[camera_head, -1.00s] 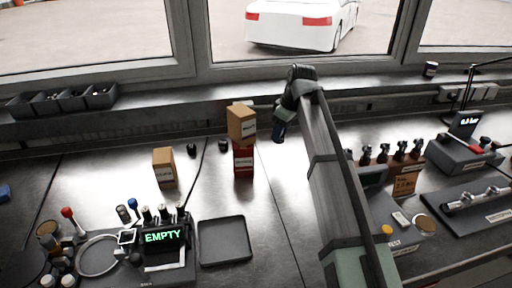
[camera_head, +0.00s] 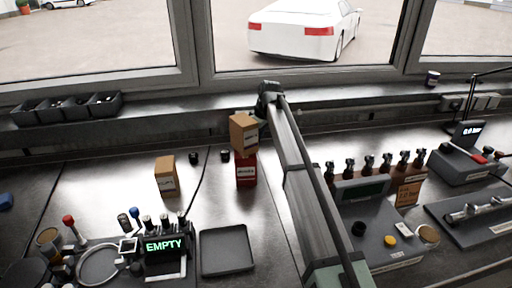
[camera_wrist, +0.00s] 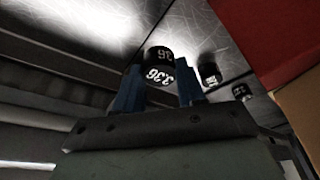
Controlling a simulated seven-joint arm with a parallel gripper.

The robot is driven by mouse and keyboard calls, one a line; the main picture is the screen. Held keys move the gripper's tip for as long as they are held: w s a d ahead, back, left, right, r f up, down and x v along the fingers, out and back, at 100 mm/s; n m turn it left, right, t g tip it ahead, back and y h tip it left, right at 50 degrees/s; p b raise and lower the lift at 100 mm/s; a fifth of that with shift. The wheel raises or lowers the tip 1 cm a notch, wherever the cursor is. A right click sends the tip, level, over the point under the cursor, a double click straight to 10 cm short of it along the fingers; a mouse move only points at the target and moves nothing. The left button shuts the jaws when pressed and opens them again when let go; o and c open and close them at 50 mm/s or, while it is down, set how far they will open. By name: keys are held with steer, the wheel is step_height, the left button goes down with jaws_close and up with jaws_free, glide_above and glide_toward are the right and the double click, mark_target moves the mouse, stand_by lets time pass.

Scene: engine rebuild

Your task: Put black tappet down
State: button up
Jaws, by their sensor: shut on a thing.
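My gripper (camera_wrist: 160,92) has blue fingers shut on a black tappet (camera_wrist: 158,66) with white "3.36" marking, seen in the wrist view. I cannot tell whether the tappet touches the metal bench (camera_wrist: 85,25). Two more black tappets, one nearer (camera_wrist: 210,74) and one farther (camera_wrist: 241,91), stand on the bench beside it. In the head view two black tappets, left (camera_head: 195,157) and right (camera_head: 225,155), stand left of the stacked boxes. There my gripper is hidden behind the upper box, with the wrist above it.
A brown box (camera_head: 243,133) sits on a red box (camera_head: 246,171), close to my gripper. Another brown box (camera_head: 166,176) stands left. An empty black tray (camera_head: 226,251) and the "EMPTY" display (camera_head: 164,245) are in front. A grey device (camera_head: 385,240) lies right of my arm.

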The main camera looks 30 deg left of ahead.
steer(key=shift+f, duration=2.15)
steer(key=shift+f, duration=0.15)
steer(key=o, duration=1.1)
steer(key=shift+c, duration=0.2)
steer(key=v, duration=1.2)
